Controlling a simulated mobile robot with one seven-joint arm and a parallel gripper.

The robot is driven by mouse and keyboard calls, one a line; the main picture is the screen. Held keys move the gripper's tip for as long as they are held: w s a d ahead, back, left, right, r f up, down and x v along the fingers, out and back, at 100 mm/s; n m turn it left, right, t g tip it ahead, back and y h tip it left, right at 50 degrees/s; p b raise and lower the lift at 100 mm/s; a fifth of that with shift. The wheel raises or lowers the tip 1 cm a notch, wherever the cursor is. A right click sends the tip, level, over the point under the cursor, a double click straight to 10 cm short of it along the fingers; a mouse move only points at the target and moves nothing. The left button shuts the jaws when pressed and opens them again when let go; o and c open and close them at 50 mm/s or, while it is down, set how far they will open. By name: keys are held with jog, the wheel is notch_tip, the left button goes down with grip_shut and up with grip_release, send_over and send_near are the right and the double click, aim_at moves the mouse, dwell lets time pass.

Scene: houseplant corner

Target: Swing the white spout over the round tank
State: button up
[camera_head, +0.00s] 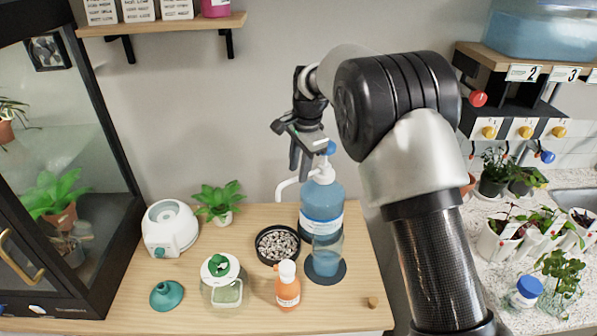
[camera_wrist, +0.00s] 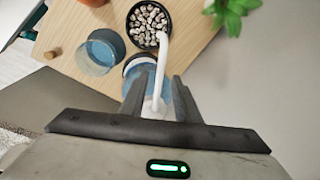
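The white spout (camera_head: 292,187) sits on top of a tall blue bottle (camera_head: 322,203) and points left, its tip bent down. In the wrist view the spout (camera_wrist: 161,62) runs up between my fingers, its tip near a dish of pebbles. My gripper (camera_head: 301,172) points down just by the bottle's top. In the wrist view my gripper (camera_wrist: 157,92) has its fingers apart, one on each side of the spout; I cannot tell whether they touch it. A white device with a round open top (camera_head: 170,222), likely the round tank, stands left, away from the spout tip.
A potted plant (camera_head: 218,202) is behind. A glass cabinet (camera_head: 60,180) bounds the left.

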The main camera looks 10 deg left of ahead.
jog(key=shift+w+a+f, duration=0.1)
jog(key=shift+f, duration=0.65)
grip_shut()
